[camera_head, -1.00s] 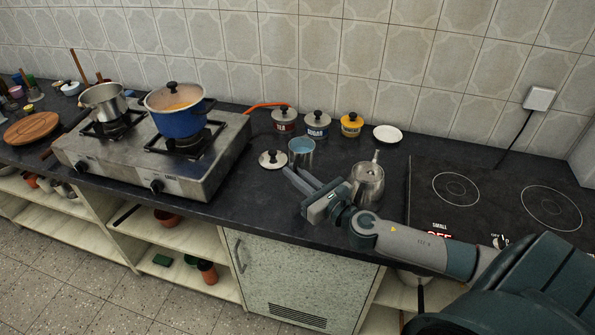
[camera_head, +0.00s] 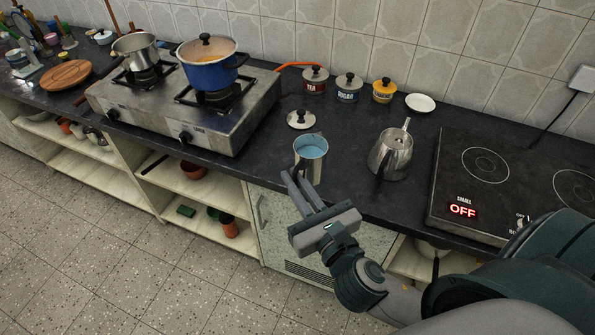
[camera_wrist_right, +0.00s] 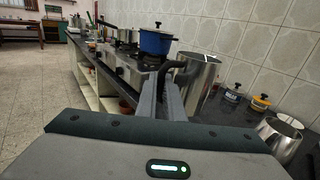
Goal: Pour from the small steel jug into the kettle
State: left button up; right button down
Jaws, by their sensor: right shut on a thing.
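The small steel jug (camera_head: 311,166), with pale blue contents, is near the counter's front edge and looks upright. My right gripper (camera_head: 298,186) is shut on its dark handle. In the right wrist view the jug (camera_wrist_right: 202,85) is just beyond my right gripper (camera_wrist_right: 166,80), its handle at the fingertips. I cannot tell whether the jug's base touches the counter. The steel kettle (camera_head: 391,155) stands to the right of the jug, lidless, with a dark handle and its spout toward the back; it also shows in the wrist view (camera_wrist_right: 281,141). My left gripper is out of view.
A lid with a black knob (camera_head: 301,119) lies behind the jug. The hob (camera_head: 480,185) is on the right, the gas stove (camera_head: 150,115) with a blue pot (camera_head: 212,72) on the left. Canisters (camera_head: 348,90) and a white saucer (camera_head: 420,102) are along the back.

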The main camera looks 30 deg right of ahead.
aim_at(393, 151)
jog(key=z, duration=1.05)
jog(key=j+z, duration=0.15)
jog(key=j, duration=0.5)
jog(key=j+z, duration=0.15)
jog(key=j, duration=0.45)
jog(key=k+j+z, duration=0.15)
jog(key=j, duration=0.5)
jog(key=k+j+z, duration=0.1)
jog(key=j, duration=0.5)
